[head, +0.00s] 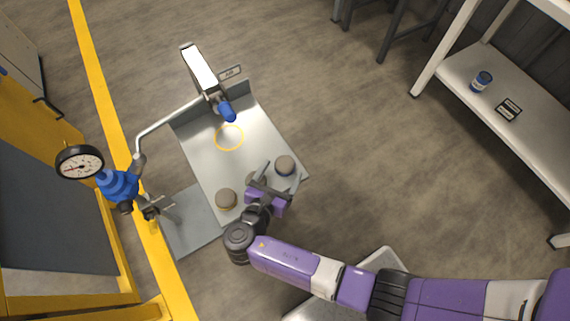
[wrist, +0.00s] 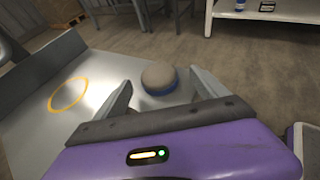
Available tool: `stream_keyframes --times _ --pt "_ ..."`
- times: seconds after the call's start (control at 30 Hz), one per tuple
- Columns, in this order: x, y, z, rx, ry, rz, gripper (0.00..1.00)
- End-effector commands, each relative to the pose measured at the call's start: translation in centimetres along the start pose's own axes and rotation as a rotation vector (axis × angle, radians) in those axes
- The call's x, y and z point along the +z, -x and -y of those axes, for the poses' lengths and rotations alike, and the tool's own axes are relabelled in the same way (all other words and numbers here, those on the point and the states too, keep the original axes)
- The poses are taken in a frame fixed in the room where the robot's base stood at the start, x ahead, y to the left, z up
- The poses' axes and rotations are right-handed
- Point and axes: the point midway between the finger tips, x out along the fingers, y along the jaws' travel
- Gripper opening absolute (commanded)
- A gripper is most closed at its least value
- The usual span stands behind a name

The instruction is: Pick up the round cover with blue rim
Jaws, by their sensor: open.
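The round cover with blue rim (head: 285,165) sits on the right part of a grey metal stand plate (head: 262,130). It has a grey-brown domed top, and its blue rim shows in the wrist view (wrist: 160,79). My gripper (head: 279,177) is low over the plate, just beside this cover. In the wrist view my gripper (wrist: 162,90) is open, with the cover ahead of and between its two fingertips. No contact between fingers and cover can be made out. A second round cover (head: 227,199) with a yellowish rim stands on the plate to the left of my gripper.
A yellow ring (head: 229,137) marks the plate below a blue-tipped device (head: 226,108). A pressure gauge (head: 80,162) with a blue valve body stands at left by a yellow frame. A white shelf (head: 520,120) is at right. The floor between is clear.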

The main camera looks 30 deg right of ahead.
Motion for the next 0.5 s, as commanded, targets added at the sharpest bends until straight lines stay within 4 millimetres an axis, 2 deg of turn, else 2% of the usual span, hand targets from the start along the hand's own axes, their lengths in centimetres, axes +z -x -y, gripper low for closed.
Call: stream_keyframes --times 0.03,0.2,0.5 --pt "-0.1 -1.0 -0.2 -0.002 -0.002 0.000 0.83" --pt "-0.1 -3.0 -0.2 -0.003 -0.001 -0.001 0.83" --pt "0.1 -3.6 -0.3 0.000 -0.001 -0.001 0.83"
